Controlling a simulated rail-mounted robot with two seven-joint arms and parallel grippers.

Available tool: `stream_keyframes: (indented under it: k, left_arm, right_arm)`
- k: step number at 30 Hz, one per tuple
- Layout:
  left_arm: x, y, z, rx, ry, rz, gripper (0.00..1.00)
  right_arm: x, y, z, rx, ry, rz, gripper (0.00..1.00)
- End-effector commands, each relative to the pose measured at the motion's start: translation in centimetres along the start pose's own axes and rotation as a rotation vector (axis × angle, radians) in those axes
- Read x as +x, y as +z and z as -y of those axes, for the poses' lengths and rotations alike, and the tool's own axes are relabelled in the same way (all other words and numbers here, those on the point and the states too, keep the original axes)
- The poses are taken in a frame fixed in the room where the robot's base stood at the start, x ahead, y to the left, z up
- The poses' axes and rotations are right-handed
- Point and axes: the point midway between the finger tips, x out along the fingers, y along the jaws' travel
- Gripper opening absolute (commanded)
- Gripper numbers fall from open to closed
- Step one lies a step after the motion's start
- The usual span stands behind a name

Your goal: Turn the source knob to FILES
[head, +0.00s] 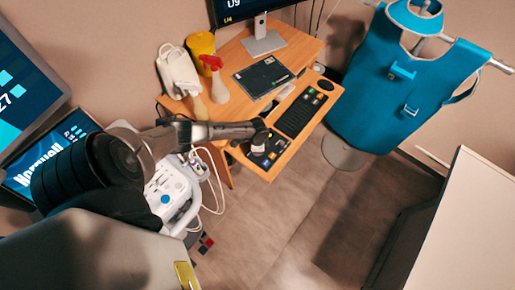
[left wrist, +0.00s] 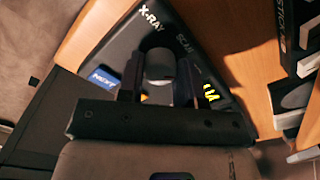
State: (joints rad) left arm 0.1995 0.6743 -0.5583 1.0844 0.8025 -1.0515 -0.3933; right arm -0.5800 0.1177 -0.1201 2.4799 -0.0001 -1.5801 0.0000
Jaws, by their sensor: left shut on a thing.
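The dark control box (head: 272,159) sits at the front left corner of the wooden desk's lower shelf. In the left wrist view the box (left wrist: 207,62) shows the labels X-RAY, SCAN and NEXT, and part of a yellow label. A grey round knob (left wrist: 160,61) stands on it. My left gripper (head: 257,139) is over the box, and in the left wrist view its two dark fingers (left wrist: 159,78) are shut on the knob, one on each side. The knob's pointer and the FILES label cannot be made out. My right gripper is not in view.
A spray bottle (head: 215,80) and a monitor (head: 262,36) stand behind. An ultrasound-like console (head: 172,192) with cables is left of the desk. A blue apron (head: 398,85) hangs right.

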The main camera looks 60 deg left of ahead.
Motion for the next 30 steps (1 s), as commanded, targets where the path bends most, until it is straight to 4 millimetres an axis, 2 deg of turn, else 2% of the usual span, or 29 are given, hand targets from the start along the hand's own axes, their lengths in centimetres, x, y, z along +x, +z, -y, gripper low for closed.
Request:
stream_keyframes:
  k: [6, 7, 15, 23, 26, 30]
  left_arm:
    - [0.1, 0.0, 0.0, 0.001, -0.001, 0.000, 0.09]
    - [0.1, 0.0, 0.0, 0.001, -0.001, 0.001, 0.35]
    - [0.0, 0.0, 0.0, 0.000, 0.000, 0.001, 0.59]
    - [-0.2, 0.0, 0.0, 0.000, -0.001, 0.000, 0.59]
    - [-1.1, 0.1, 0.1, 0.001, -0.001, 0.001, 0.59]
    - [-3.5, 0.1, 0.1, 0.002, -0.002, 0.000, 0.59]
  right_arm:
    - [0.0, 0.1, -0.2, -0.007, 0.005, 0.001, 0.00]
    - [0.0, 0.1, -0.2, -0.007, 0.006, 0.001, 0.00]
    - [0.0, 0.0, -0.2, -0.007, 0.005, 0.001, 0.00]
    - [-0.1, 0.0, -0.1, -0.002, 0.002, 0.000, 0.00]
    - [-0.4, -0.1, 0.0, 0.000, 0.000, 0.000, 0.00]
    - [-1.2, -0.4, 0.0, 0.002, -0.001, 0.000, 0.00]
